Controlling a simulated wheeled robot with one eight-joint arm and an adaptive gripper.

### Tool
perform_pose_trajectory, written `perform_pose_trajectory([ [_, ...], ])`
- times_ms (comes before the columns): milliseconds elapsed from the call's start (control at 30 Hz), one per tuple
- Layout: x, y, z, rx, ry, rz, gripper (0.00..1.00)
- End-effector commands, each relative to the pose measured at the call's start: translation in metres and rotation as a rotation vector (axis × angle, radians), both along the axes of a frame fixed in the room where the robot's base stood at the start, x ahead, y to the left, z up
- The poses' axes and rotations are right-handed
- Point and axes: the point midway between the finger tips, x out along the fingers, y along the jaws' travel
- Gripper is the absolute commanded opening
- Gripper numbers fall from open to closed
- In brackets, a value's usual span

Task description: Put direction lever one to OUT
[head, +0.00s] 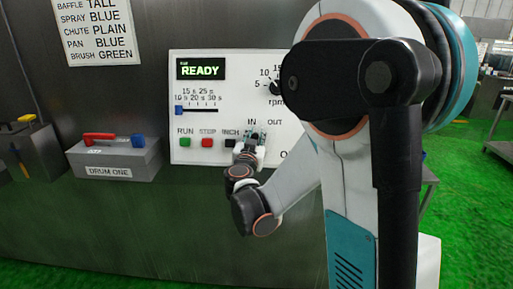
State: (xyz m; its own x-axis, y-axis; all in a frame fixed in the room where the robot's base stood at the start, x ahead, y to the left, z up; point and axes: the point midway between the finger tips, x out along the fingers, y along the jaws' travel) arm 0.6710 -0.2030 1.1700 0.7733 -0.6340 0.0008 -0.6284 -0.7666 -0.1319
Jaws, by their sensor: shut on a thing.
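The white control panel (221,72) is on the metal wall, with the labels IN and OUT near its lower right. My gripper (254,137) is at the panel just below and between these labels, nearer IN. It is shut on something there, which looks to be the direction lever. The lever is mostly hidden by my gripper, so its exact position cannot be told. My arm comes in from the right and covers the panel's right side.
The panel also has a lit READY display (201,69), a blue slider (179,110), a green RUN button (185,142), a red STOP button (207,143) and an rpm knob (276,88). A grey DRUM ONE box (115,160) with red and blue handles stands left.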

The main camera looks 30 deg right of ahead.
Motion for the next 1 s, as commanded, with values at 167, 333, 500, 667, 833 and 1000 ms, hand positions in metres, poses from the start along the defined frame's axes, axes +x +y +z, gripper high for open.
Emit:
perform_pose_trajectory([
  [167,-0.005,-0.006,-0.001,0.003,-0.001,-0.002,0.07],
  [333,-0.009,-0.011,-0.002,0.003,-0.001,-0.003,0.06],
  [500,-0.013,-0.016,-0.002,0.002,0.0,-0.003,0.06],
  [667,-0.016,-0.021,-0.002,0.002,0.0,-0.003,0.06],
  [833,-0.019,-0.026,-0.002,0.002,0.0,-0.003,0.06],
  [1000,-0.022,-0.031,-0.002,0.001,0.0,-0.003,0.06],
])
